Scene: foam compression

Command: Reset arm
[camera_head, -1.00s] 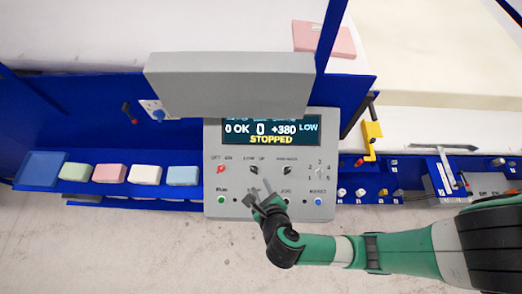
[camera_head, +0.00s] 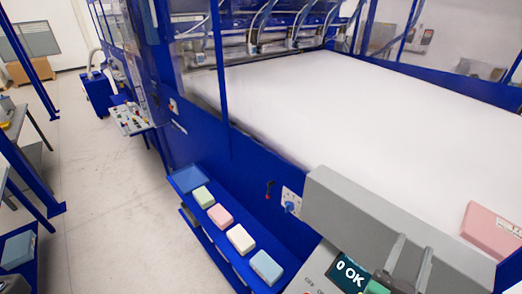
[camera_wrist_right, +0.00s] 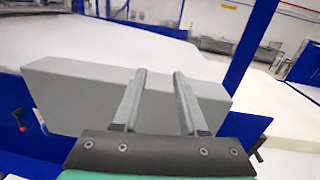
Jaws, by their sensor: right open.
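My right gripper (camera_head: 414,246) is at the lower right of the head view, in front of the grey hood above the control panel (camera_head: 318,277). Its two grey fingers stand apart with nothing between them. In the right wrist view the open gripper (camera_wrist_right: 159,74) points at the long grey hood (camera_wrist_right: 85,95), and the fingers overlap it in the picture; whether they touch cannot be told. The panel's screen (camera_head: 350,271) reads "0 OK", with the rest cut off or hidden. My left gripper is not in view.
A blue shelf (camera_head: 188,178) holds green (camera_head: 203,197), pink (camera_head: 220,216), cream (camera_head: 240,239) and light blue (camera_head: 266,267) blocks. A large white foam slab (camera_head: 330,110) lies behind the blue frame. A pink block (camera_head: 490,228) rests at the right.

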